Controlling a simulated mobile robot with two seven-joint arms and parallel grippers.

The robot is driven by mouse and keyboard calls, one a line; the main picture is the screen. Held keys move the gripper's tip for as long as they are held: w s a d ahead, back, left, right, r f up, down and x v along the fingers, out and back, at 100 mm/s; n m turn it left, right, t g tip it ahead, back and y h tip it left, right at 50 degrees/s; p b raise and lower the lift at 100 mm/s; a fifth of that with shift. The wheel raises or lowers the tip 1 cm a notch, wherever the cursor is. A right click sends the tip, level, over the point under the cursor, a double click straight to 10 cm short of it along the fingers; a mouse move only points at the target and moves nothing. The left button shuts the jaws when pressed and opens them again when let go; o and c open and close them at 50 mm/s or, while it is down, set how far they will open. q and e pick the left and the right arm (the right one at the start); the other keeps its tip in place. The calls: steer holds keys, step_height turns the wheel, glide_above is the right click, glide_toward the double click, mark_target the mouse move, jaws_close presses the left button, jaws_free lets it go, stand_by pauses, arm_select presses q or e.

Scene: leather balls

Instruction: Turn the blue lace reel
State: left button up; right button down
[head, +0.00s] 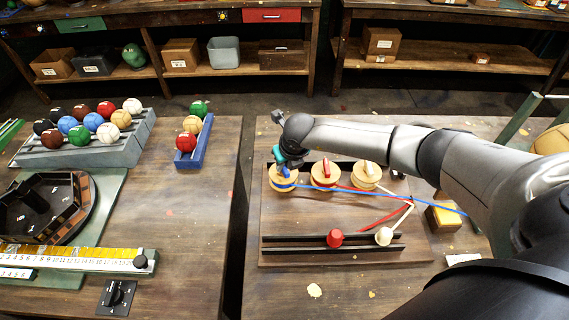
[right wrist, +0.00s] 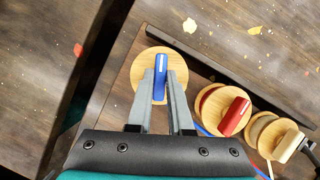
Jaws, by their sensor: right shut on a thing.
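The blue lace reel (head: 283,182) is a round wooden spool with a blue lace, at the left end of a row of reels on a brown board (head: 300,222). In the right wrist view its wooden top and blue handle (right wrist: 160,68) show between the fingers. My right gripper (head: 284,164) is above this reel, and its fingers (right wrist: 161,84) are shut on the blue handle. The blue lace (head: 400,194) runs from the reel to the right. My left gripper is not in view.
A red reel (head: 324,176) and a cream reel (head: 366,178) stand close to the right.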

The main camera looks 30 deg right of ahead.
steer(key=c, duration=0.8)
jaws_free()
steer(key=v, duration=1.5)
steer(key=shift+r, duration=0.2)
